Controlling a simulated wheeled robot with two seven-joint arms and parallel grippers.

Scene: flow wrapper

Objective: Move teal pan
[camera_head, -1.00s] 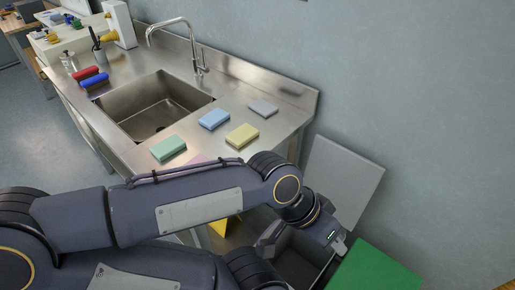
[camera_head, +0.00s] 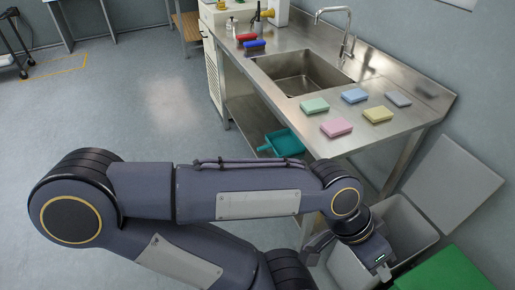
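The teal pan (camera_head: 283,143) sits low on the undershelf of the steel sink table, at its front edge below the sponges. It looks like a dustpan; its right part is hidden by the tabletop. My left arm crosses the lower middle of the view, in front of the table. My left gripper (camera_head: 378,266) hangs at the lower right over a grey bin, well to the right of the pan and apart from it. Its fingers are too unclear to tell open from shut. My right gripper is not in view.
The steel table (camera_head: 370,139) holds a sink (camera_head: 300,72), a tap (camera_head: 345,40), several sponges (camera_head: 336,127) and red and blue rollers (camera_head: 254,46). The grey bin (camera_head: 405,228), a grey panel (camera_head: 455,188) and a green lid (camera_head: 448,272) crowd the lower right.

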